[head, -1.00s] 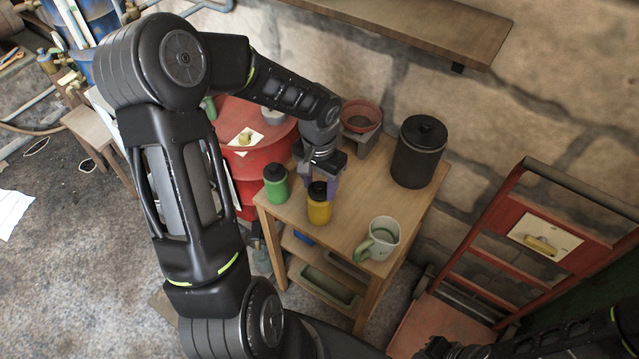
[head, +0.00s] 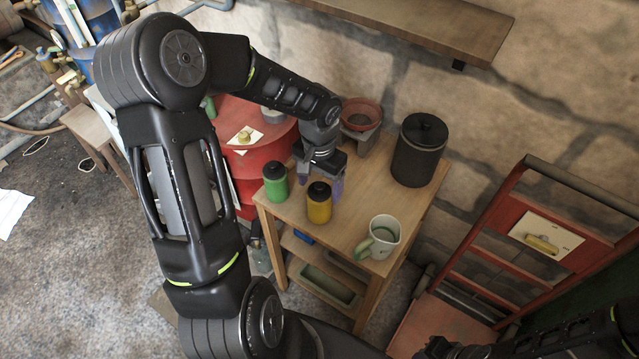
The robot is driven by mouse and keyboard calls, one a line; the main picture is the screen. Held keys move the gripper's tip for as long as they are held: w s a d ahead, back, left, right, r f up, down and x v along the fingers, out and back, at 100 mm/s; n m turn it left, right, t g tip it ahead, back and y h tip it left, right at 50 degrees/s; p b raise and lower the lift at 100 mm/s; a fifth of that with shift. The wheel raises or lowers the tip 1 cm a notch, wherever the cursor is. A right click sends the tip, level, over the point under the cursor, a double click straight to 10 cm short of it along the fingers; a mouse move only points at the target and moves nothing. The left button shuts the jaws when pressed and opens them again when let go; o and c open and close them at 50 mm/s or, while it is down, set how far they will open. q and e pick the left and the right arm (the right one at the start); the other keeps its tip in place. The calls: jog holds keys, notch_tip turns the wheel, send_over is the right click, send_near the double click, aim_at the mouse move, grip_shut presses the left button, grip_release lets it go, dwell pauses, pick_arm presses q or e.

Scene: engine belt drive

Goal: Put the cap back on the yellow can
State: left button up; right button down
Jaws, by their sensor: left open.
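The yellow can (head: 319,208) stands upright on the wooden table, near its front left part. A black cap (head: 319,188) shows on its top; I cannot tell how firmly it sits. My left gripper (head: 321,184) reaches down from above, just behind the can's top. Its fingers are spread to either side of the cap, with nothing seen held between them. Part of the gap is hidden behind the can's top. A dark end of my right arm (head: 440,347) shows at the bottom right; its fingers are not clear.
A green can (head: 276,184) stands close to the left of the yellow can. A pale mug (head: 385,238) is to the right, a large black canister (head: 420,150) at the back right. A red bowl (head: 360,114) is behind the gripper. The table (head: 345,238) is bare between cans and mug.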

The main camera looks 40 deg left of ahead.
aim_at(319, 186)
pick_arm(q)
notch_tip(319, 186, up, 8)
jog(key=shift+f+b, duration=0.1)
jog(key=shift+b, duration=0.35)
dwell(0.5)
